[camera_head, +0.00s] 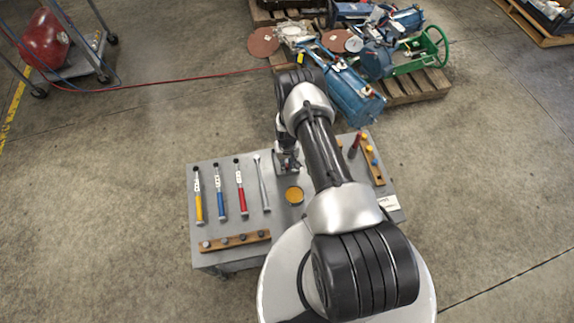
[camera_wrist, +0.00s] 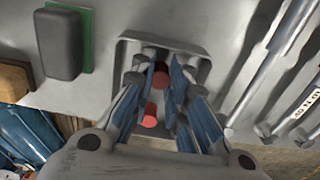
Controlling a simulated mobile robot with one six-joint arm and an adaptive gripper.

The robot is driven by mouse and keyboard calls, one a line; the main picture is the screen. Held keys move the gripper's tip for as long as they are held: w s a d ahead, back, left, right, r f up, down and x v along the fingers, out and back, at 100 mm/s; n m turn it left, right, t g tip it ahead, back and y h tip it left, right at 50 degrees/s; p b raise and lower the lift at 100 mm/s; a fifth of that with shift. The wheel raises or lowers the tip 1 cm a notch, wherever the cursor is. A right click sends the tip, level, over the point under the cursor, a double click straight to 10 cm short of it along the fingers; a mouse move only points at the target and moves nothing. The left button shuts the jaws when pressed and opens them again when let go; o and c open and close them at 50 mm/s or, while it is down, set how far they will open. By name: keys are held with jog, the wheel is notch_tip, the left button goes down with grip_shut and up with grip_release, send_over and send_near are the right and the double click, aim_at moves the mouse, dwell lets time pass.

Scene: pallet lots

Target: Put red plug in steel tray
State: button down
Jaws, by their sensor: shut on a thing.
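The steel tray (camera_wrist: 130,50) is a grey, raised-rim rectangle on the grey bench, directly beyond my gripper in the wrist view. My gripper (camera_wrist: 160,90), with blue finger pads, is shut on the red plug (camera_wrist: 162,80) and holds it over the tray area. A second red patch (camera_wrist: 150,115) shows lower between the fingers; I cannot tell whether it is part of the same plug. The height of the plug above the tray is unclear. In the head view my gripper (camera_head: 287,163) is at the bench's far side, and my arm hides part of the bench.
Several tools with coloured handles, including a yellow one (camera_head: 198,207), lie on the left of the bench (camera_head: 228,250). A wooden rack (camera_head: 236,242) is at the front, another rack (camera_head: 375,168) at right. A yellow round dish (camera_head: 294,195) sits near my gripper. A dark block (camera_wrist: 62,45) lies on green.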

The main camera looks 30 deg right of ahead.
aim_at(287, 165)
jog(key=c, duration=2)
grip_release()
jog(key=shift+c, duration=0.2)
jog(key=o, duration=0.5)
